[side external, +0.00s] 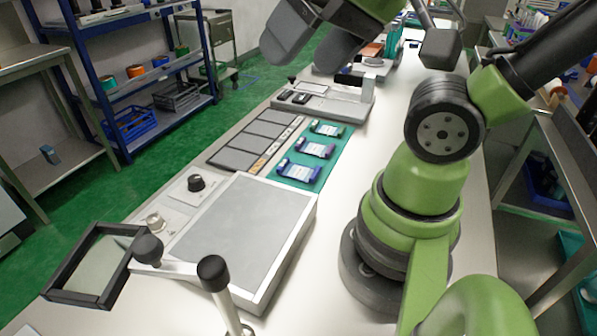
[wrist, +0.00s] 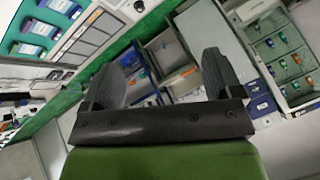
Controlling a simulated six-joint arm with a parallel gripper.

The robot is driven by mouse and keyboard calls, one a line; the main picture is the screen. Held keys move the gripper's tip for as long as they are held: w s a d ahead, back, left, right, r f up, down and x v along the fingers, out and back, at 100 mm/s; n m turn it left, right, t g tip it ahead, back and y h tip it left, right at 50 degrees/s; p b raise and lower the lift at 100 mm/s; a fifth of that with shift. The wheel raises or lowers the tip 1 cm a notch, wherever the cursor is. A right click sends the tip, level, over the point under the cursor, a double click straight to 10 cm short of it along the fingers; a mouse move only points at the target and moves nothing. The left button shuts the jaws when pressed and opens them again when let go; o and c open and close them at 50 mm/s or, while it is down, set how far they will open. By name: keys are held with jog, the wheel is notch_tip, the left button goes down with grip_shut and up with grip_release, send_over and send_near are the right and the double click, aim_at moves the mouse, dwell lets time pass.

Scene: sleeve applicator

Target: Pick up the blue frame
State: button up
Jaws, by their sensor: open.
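Three small frames with white middles lie in a row on a teal mat (side external: 283,186). The near one (side external: 298,173) looks blue, the middle one (side external: 315,149) blue-violet, and the far one (side external: 327,129) greenish. They also show at the upper left of the wrist view, as the frames (wrist: 28,48), (wrist: 43,28) and (wrist: 61,6); which one is the blue frame is hard to tell. My gripper (side external: 302,60) is high above the bench's far part, apart from the frames. In the wrist view my gripper (wrist: 160,78) is open and empty.
A dark panelled tray (side external: 246,143) lies left of the mat. A grey-topped applicator (side external: 237,228) with black-knobbed levers stands nearer, and a black-rimmed tray (side external: 97,264) is at the left edge. A grey device (side external: 324,102) stands behind the mat.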

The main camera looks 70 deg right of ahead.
jog(key=n+g+h, duration=0.2)
jog(key=n+g, duration=0.2)
jog(key=g, duration=0.3)
send_over(317, 172)
notch_tip(317, 172, down, 21)
jog(key=f, duration=0.3)
jog(key=shift+s+a+f, duration=0.15)
jog(key=shift+s+f, duration=0.05)
jog(key=shift+f, duration=0.1)
jog(key=shift+w+f, duration=0.15)
jog(key=shift+f, duration=1.4)
jog(key=shift+w+f, duration=0.1)
jog(key=shift+f, duration=1.45)
jog(key=shift+c, duration=0.4)
jog(key=c, duration=0.9)
